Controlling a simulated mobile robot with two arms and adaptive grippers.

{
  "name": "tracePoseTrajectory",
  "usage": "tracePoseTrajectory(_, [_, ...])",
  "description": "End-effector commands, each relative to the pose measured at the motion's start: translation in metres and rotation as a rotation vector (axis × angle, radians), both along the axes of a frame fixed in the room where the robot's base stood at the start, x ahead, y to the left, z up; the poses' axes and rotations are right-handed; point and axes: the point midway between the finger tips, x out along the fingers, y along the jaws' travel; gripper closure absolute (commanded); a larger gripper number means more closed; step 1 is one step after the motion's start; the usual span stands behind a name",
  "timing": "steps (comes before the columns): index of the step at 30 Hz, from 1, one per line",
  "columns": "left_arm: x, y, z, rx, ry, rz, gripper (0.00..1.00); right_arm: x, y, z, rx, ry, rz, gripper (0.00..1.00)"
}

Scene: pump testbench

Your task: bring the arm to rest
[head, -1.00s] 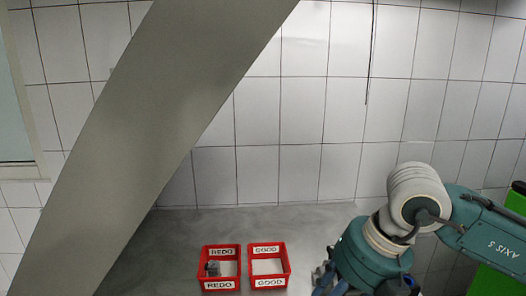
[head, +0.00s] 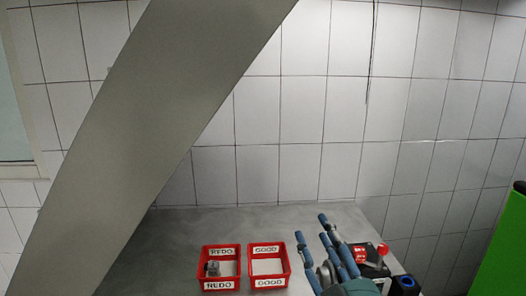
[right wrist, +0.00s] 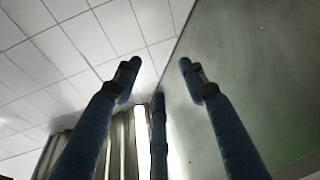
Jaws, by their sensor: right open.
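My right gripper (head: 316,238) is at the bottom of the head view, right of the red trays. Its blue fingers are spread, open and empty, and point up the picture. In the right wrist view the fingers (right wrist: 160,68) stand apart with nothing between them. Most of the right arm is out of the head view. My left gripper is in neither view.
A red REDO tray (head: 204,267) holds a small grey part (head: 212,268). An empty red GOOD tray (head: 287,263) stands beside it. A red-knobbed device (head: 382,249) is right of my gripper. A grey diagonal beam (head: 170,120) crosses the left, and a green panel (head: 505,250) stands right.

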Motion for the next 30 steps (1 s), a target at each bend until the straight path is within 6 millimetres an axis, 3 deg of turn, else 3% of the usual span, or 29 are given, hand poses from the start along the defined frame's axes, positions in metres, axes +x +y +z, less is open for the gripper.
tracePoseTrajectory(1, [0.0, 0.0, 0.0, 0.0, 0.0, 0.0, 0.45, -0.002, -0.016, -0.038, 0.01, 0.117, -0.051, 0.58])
tracePoseTrajectory(5, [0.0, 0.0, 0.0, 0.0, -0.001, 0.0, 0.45, -0.022, -0.051, -0.13, 0.003, 0.408, -0.155, 0.58])
tracePoseTrajectory(9, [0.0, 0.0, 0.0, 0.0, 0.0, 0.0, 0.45, -0.072, -0.075, -0.221, -0.021, 0.72, -0.218, 0.58])
tracePoseTrajectory(12, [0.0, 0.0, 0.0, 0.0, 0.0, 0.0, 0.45, -0.116, -0.085, -0.271, -0.041, 0.912, -0.236, 0.58])
tracePoseTrajectory(18, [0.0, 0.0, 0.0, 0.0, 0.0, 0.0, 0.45, -0.191, -0.092, -0.328, -0.075, 1.186, -0.231, 0.58])
tracePoseTrajectory(26, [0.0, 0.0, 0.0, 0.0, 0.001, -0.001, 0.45, -0.275, -0.093, -0.366, -0.104, 1.45, -0.193, 0.58])
tracePoseTrajectory(27, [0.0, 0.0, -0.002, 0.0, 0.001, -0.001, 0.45, -0.281, -0.092, -0.376, -0.108, 1.475, -0.188, 0.58])
tracePoseTrajectory(30, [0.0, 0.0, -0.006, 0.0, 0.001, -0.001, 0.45, -0.27, -0.091, -0.412, -0.112, 1.48, -0.189, 0.58])
